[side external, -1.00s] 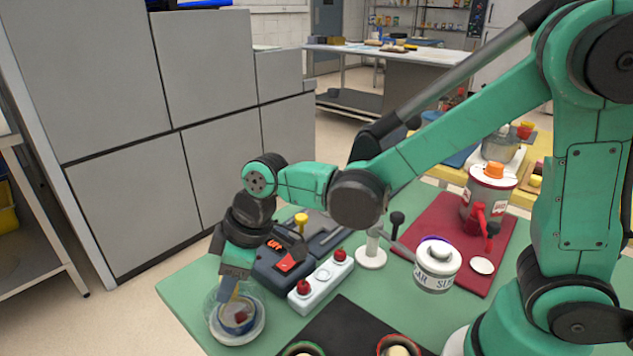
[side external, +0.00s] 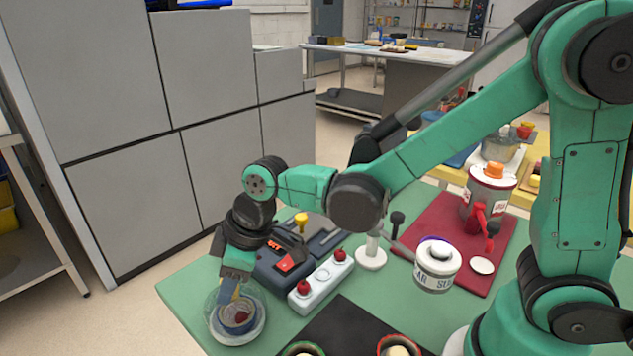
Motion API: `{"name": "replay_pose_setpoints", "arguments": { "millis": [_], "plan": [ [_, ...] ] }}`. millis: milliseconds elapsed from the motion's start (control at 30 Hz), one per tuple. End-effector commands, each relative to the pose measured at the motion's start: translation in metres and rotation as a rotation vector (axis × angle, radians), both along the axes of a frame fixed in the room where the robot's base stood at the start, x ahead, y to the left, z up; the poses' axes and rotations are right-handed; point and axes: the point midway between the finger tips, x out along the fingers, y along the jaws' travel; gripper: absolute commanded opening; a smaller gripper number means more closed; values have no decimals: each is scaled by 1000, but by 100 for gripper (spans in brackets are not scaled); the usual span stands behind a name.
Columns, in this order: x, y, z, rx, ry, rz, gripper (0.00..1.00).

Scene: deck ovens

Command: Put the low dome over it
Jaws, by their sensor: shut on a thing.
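My gripper (side external: 231,289) points down at the table's front left corner. It is shut on the low dome (side external: 214,304), a clear see-through cover. The dome is around a blue bowl (side external: 236,328) with something dark red in it. The bowl stands on a pale round plate (side external: 239,341). Through the clear wall I cannot tell whether the dome's rim touches the plate.
A dark blue device with a red switch (side external: 284,265) and a white box with two red knobs (side external: 321,286) stand close right of my gripper. A white labelled canister (side external: 437,267) and a dark red mat (side external: 510,233) lie further right. Green tabletop (side external: 185,287) is bare at left.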

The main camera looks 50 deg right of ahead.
Motion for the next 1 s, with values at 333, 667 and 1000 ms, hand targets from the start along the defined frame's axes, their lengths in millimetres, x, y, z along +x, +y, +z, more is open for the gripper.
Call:
{"name": "replay_pose_setpoints", "arguments": {
  "millis": [333,667,1000],
  "plan": [
    [0,0,0,0,0,0,64],
    [0,0,0,0,0,0,93],
    [0,0,1,0,0,0,99]
  ]
}}
